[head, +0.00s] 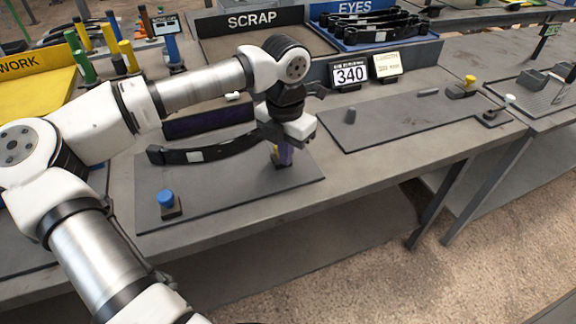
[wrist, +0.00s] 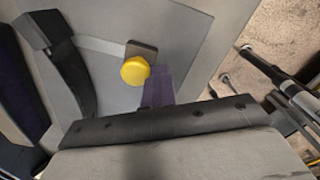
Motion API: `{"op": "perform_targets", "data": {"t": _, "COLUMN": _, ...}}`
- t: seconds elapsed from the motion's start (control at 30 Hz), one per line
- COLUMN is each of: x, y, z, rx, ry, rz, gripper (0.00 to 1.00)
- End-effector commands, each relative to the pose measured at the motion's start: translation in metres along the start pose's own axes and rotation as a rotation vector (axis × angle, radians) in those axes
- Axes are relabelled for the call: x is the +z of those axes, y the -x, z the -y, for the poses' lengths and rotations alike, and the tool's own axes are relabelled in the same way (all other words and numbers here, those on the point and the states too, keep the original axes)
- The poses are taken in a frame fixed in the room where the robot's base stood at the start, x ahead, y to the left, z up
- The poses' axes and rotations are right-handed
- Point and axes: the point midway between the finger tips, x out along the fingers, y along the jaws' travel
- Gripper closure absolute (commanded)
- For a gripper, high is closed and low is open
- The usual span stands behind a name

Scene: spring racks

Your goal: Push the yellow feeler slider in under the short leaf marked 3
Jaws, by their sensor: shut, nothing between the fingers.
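A yellow knob on a dark block, the feeler slider (wrist: 135,71), stands on the grey plate in the wrist view. In the head view my gripper mostly hides it. My gripper's purple fingers (head: 285,154) point down, shut and empty, close beside the knob. They also show in the wrist view (wrist: 158,88); I cannot tell whether they touch it. A dark curved leaf (head: 220,149) with a white label lies left of my gripper, above the plate; its mark is too small to read. In the wrist view a dark leaf (wrist: 67,78) is to the left, apart from the knob.
A blue knob (head: 166,199) stands on the plate's front left. The plate's front middle is clear.

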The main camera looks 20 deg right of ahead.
Motion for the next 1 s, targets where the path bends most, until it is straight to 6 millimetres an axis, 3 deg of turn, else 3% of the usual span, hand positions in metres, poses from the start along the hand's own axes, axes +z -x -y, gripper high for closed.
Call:
{"op": "perform_targets", "data": {"t": 0.37, "x": 0.000, "y": 0.006, "z": 0.000, "rx": 0.003, "ry": 0.002, "rz": 0.003, "gripper": 1.00}}
{"op": "perform_targets", "data": {"t": 1.0, "x": -0.001, "y": 0.044, "z": 0.001, "rx": 0.001, "ry": 0.000, "rz": -0.001, "gripper": 1.00}}
